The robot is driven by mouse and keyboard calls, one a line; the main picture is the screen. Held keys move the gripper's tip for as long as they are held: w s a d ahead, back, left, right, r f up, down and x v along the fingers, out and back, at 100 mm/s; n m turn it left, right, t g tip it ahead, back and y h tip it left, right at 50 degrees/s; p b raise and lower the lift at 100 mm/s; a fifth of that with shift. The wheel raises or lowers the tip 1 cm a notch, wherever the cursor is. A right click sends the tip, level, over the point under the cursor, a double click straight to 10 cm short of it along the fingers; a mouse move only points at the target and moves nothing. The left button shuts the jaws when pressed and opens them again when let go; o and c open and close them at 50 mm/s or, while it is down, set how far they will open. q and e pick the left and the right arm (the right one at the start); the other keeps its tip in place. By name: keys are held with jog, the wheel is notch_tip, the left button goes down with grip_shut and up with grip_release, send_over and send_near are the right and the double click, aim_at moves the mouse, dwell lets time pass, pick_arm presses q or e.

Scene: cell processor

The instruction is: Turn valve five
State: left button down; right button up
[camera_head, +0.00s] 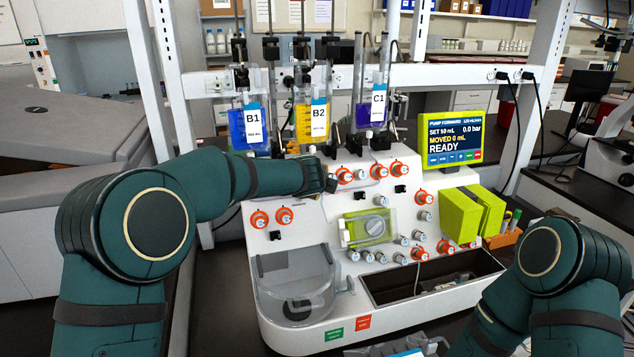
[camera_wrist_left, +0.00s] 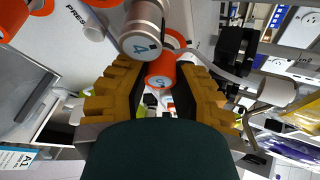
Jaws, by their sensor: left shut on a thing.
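In the left wrist view, valve five is an orange-collared knob (camera_wrist_left: 158,83) with a pale numbered face, on the white panel. My left gripper (camera_wrist_left: 164,74) has its two ribbed yellow-brown fingers on either side of this knob and is shut on it. A silver-faced knob marked 4 (camera_wrist_left: 147,46) sits beside it, close to the fingertips. In the head view, my left gripper (camera_head: 329,183) is at the upper panel of the white cell processor (camera_head: 318,222), mostly hidden behind my wrist. The knob numbers are too small to read there. My right gripper is out of view.
More orange-collared knobs (camera_head: 397,169) line the panel to the right. Bags B1 (camera_head: 249,130), B2 (camera_head: 312,124) and C1 (camera_head: 371,116) hang above. A screen (camera_head: 452,138) reads READY. A clear-lidded chamber (camera_head: 295,284) is below my left forearm.

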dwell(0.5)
pick_arm(q)
jog(key=c, duration=0.7)
grip_release()
jog(key=shift+c, duration=0.2)
jog(key=v, duration=1.2)
